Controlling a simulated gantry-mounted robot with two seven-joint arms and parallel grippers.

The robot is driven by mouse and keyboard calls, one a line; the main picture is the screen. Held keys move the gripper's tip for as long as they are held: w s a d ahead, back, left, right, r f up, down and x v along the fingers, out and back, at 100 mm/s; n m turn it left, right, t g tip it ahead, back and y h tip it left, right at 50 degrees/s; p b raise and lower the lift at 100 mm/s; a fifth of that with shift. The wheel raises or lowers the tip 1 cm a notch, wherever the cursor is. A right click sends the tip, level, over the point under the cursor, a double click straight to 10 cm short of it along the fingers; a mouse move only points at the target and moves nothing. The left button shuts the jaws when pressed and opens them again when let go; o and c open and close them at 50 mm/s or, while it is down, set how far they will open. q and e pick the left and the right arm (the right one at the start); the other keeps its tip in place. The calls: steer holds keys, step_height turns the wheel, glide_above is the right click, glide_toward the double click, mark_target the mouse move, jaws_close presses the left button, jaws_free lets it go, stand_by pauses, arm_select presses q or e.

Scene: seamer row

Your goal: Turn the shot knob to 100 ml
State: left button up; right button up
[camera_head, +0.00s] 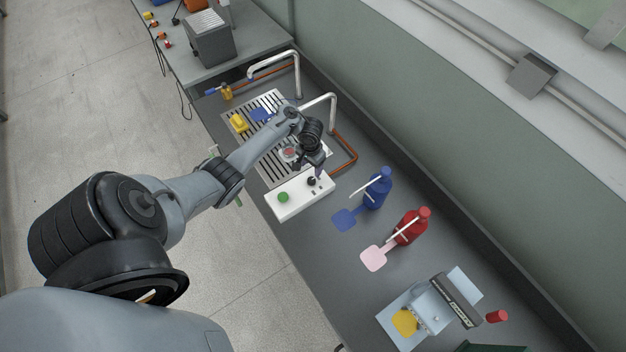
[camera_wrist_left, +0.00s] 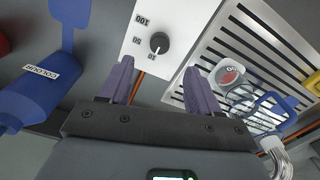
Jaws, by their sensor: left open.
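The shot knob (camera_head: 311,181) is a small black dial on a white control box (camera_head: 288,205), which also carries a green button (camera_head: 284,197). In the left wrist view the knob (camera_wrist_left: 160,42) stands beside several printed numbers, 100 and 50 among them. Its white pointer mark faces toward the lowest number, away from 100; that number is hard to read. My left gripper (camera_head: 316,172) is above the box at the knob. Its purple fingers are spread open (camera_wrist_left: 158,65), with the knob ahead of the gap between them, apparently untouched. My right gripper is not in view.
A slotted drain tray (camera_head: 262,172) with a small glass and red disc (camera_wrist_left: 230,76) lies beside the box. Bent metal pipes (camera_head: 333,108) rise behind the tray.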

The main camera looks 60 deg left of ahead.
mark_target(311, 180)
arm_select(q)
step_height(311, 180, down, 9)
steer(key=b, duration=0.3)
steer(key=shift+f, duration=0.2)
steer(key=c, duration=1.1)
